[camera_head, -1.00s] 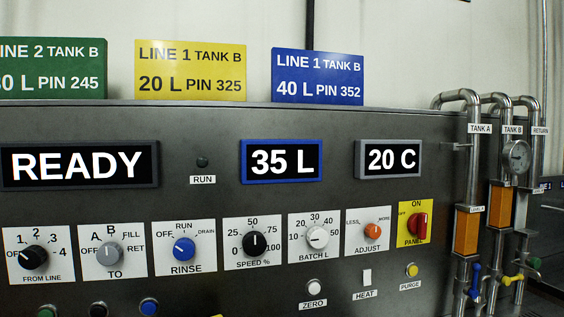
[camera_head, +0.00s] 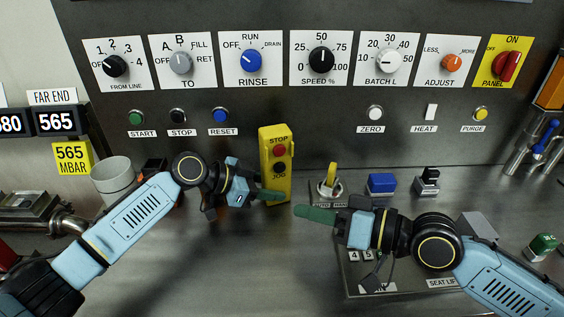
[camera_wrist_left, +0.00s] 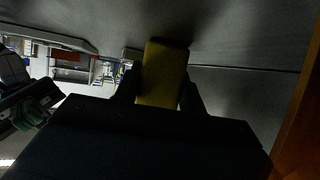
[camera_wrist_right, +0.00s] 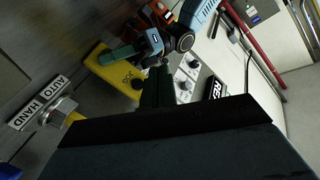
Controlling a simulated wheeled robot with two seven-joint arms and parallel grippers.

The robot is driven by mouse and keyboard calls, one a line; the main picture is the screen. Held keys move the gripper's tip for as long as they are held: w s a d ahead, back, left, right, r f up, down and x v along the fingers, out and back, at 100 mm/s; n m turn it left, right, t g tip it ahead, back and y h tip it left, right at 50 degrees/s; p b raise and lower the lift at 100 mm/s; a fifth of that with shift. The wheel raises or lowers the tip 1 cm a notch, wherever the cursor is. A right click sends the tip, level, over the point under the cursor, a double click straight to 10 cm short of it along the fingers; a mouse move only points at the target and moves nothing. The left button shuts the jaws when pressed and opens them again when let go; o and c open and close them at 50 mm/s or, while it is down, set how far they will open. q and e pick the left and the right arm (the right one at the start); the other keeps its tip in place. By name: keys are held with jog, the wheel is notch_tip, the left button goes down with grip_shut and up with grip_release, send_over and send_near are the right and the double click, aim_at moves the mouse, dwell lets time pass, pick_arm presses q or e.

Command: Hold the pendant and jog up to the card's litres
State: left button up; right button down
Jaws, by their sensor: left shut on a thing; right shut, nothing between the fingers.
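The yellow pendant (camera_head: 266,150) stands upright in front of the panel, with a red STOP button (camera_head: 279,150) above a dark JOG button (camera_head: 279,168). My left gripper (camera_head: 268,195) is shut on its lower part. The pendant also fills the space between the left fingers in the left wrist view (camera_wrist_left: 163,75). My right gripper (camera_head: 299,211) is shut and empty, a little right of the pendant's lower end and apart from it. The right wrist view shows the pendant (camera_wrist_right: 97,62) beyond the shut right fingers (camera_wrist_right: 157,82). The cards and litres display are out of the head view now.
The BATCH L knob (camera_head: 387,62) and ZERO button (camera_head: 375,113) are on the panel. A yellow-handled selector (camera_head: 332,175) stands just right of the pendant, with a blue block (camera_head: 382,184) farther right. A grey cup (camera_head: 114,180) is at left.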

aim_at(275, 171)
jog(key=shift+w, duration=0.15)
jog(key=w+a, duration=0.2)
jog(key=w, duration=0.6)
jog(key=shift+a, duration=0.3)
jog(key=shift+w, duration=0.2)
dwell(1.6)
jog(key=shift+w+a, duration=0.1)
jog(key=shift+w, duration=0.2)
jog(key=shift+w+a, duration=0.1)
jog(key=shift+w, duration=0.4)
dwell(1.7)
jog(key=shift+s, duration=0.15)
dwell(1.0)
jog(key=shift+s+d, duration=0.25)
jog(key=shift+s, duration=0.5)
jog(key=shift+s, duration=0.1)
jog(key=shift+s+d, duration=0.25)
jog(key=shift+s, duration=0.55)
jog(key=shift+s+d, duration=0.25)
jog(key=shift+s, duration=0.5)
jog(key=shift+s+d, duration=0.25)
jog(key=shift+s, duration=0.55)
